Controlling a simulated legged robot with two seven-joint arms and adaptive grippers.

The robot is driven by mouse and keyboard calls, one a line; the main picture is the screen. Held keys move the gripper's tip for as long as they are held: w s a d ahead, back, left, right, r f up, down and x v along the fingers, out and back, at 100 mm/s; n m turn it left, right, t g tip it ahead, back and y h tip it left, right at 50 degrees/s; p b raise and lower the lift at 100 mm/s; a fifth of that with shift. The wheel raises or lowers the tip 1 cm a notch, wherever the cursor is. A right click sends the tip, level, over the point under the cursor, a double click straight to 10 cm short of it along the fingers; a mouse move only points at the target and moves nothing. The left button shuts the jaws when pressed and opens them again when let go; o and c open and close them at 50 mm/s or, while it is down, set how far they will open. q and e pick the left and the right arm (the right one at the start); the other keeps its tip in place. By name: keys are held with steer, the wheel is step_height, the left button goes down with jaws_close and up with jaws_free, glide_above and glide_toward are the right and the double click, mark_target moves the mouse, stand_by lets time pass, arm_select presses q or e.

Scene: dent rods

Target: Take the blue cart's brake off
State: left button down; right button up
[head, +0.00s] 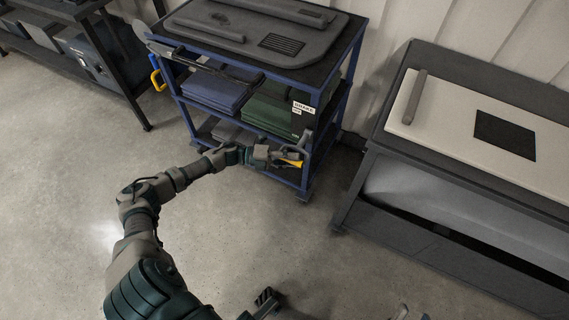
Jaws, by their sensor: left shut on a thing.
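The blue cart (187,107) stands at the back, a blue-framed trolley with dark shelves. A white label reading BRAKE (303,108) is on its right front post. A yellow lever (291,162) shows low on that post, below the label. My left gripper (292,154) is at this post, shut on the yellow lever; its fingers hide part of it. Grey tips (412,315), perhaps of my right gripper, just show at the bottom edge; their jaw state is unclear.
Folded blue (213,90) and green (268,112) stacks lie on the cart's middle shelf. A yellow hook-like part (158,80) is at its left end. A dark bench with a pale top (455,115) stands right. A shelf rack (127,88) stands left. The floor between is clear.

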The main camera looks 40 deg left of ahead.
mark_target(294, 147)
arm_select(q)
steer(key=r, duration=0.1)
steer(key=r+p, duration=0.1)
steer(key=n, duration=0.1)
steer(key=shift+w+a+r, duration=0.2)
steer(key=shift+w+r, duration=0.1)
steer(key=shift+r, duration=0.1)
steer(key=shift+w+a+r+n+g+y+p, duration=0.15)
steer(key=shift+w+r+n+p, duration=0.1)
steer(key=shift+r+p, duration=0.2)
steer(key=shift+w+d+r+n+g+y+p, duration=0.1)
steer(key=shift+w+r+n+p, duration=0.15)
steer(key=shift+r+p, duration=0.2)
steer(key=shift+w+a+r+n+g+y+p, duration=0.1)
steer(key=shift+w+r+n+g+p, duration=0.15)
steer(key=shift+r+p, duration=0.2)
arm_select(e)
step_height(294, 147, down, 10)
steer(key=w+g+h, duration=0.1)
steer(key=w+g, duration=0.1)
steer(key=g, duration=0.6)
steer(key=shift+w+d+r+n+h, duration=0.2)
steer(key=shift+d+n+h, duration=0.1)
steer(key=shift+n, duration=0.1)
